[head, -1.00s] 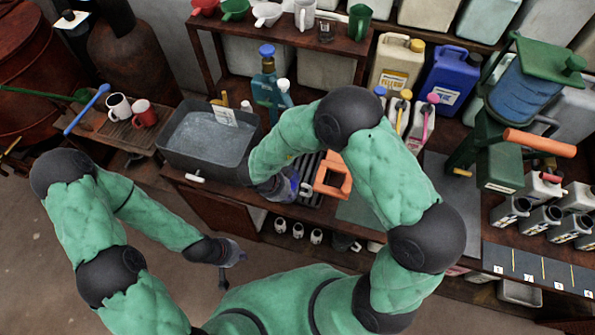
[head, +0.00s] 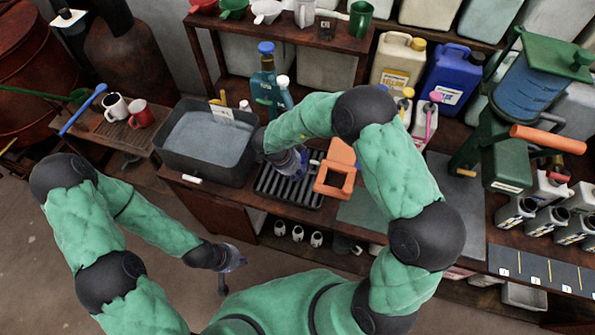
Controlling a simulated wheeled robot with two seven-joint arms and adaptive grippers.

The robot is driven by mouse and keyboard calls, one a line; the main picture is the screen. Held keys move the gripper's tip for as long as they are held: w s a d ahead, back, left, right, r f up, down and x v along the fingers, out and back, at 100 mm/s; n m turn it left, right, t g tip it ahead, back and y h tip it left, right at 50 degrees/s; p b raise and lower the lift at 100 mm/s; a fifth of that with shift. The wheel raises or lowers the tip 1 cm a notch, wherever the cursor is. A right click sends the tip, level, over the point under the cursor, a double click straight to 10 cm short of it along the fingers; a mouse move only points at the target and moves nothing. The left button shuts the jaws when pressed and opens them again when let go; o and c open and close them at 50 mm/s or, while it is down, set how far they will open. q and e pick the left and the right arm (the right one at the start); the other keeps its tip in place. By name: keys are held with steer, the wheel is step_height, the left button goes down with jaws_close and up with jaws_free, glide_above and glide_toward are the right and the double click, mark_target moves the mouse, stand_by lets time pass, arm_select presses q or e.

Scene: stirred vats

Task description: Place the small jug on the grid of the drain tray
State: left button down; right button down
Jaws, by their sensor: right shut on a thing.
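The black drain tray (head: 262,187) with its slatted grid lies on the bench, between the grey basin and an orange frame. My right gripper (head: 296,165) is over the far part of the grid, pointing down. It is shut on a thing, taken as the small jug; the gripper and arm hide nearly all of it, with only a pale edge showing. I cannot tell whether it touches the grid. The near part of the grid is bare. My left gripper (head: 234,260) hangs low in front of the bench, away from the tray; its fingers are too small to read.
The grey basin (head: 205,147) of liquid stands left of the tray, the orange frame (head: 335,169) right of it. A teal bottle (head: 264,92) stands behind. White (head: 115,107) and red (head: 140,114) mugs stand at far left.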

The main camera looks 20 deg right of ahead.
steer(key=c, duration=1.4)
jaws_free()
steer(key=shift+f, duration=0.1)
steer(key=p+v, duration=0.4)
steer(key=v, duration=0.8)
steer(key=shift+d, duration=0.1)
